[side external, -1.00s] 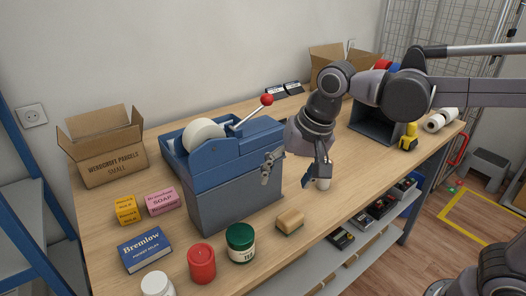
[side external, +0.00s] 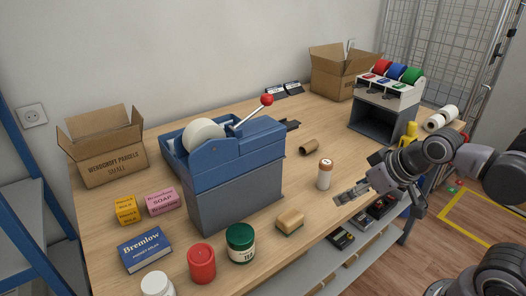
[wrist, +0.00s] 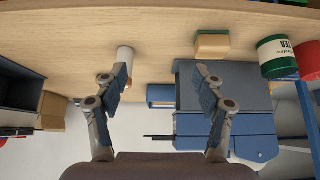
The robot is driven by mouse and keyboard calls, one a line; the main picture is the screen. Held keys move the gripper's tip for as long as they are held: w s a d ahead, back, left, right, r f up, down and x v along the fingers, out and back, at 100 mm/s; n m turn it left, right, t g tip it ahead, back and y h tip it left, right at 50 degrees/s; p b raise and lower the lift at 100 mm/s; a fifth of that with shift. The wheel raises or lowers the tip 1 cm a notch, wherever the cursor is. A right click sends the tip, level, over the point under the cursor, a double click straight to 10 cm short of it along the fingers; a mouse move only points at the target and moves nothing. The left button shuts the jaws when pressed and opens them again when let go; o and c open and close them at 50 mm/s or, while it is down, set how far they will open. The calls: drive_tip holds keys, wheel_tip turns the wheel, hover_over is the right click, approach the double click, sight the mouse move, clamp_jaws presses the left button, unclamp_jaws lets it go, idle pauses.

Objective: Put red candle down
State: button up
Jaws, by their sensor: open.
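The red candle (side external: 201,263) is a red cylinder standing upright near the table's front left, beside the green tea jar (side external: 240,243). A red shape at the right edge of the wrist view (wrist: 309,60) looks like the same candle, partly cut off. My gripper (side external: 351,193) is open and empty near the table's front edge, well to the right of the candle. Both fingers also show spread apart in the wrist view (wrist: 167,88), with nothing between them.
A white bottle with a brown cap (side external: 325,177) stands just left of my gripper. A sponge (side external: 290,221) lies near the front edge. The blue-grey tape dispenser (side external: 236,180) stands mid-table. Table around the bottle is mostly clear.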

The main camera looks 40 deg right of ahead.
wheel_tip(320, 180, up, 5)
drive_tip(key=w+a+n+t, duration=0.1)
drive_tip(key=w+a, duration=0.3)
drive_tip(key=a, duration=0.5)
drive_tip(key=w+a+n+t, duration=0.1)
drive_tip(key=w+a+t, duration=0.15)
drive_tip(key=a, duration=0.65)
drive_tip(key=s+a+t+y, duration=0.2)
drive_tip(key=s+a, duration=0.1)
drive_tip(key=a, duration=1.1)
approach(191, 250)
drive_tip(key=w+f, duration=0.1)
drive_tip(key=f, duration=0.1)
drive_tip(key=shift+w+d+f, duration=0.25)
drive_tip(key=shift+w+d, duration=0.1)
drive_tip(key=shift+d, duration=0.1)
drive_tip(key=shift+a+x, duration=0.1)
drive_tip(key=shift+x, duration=2.45)
drive_tip(key=shift+a+x, duration=0.15)
drive_tip(key=shift+x, duration=2.45)
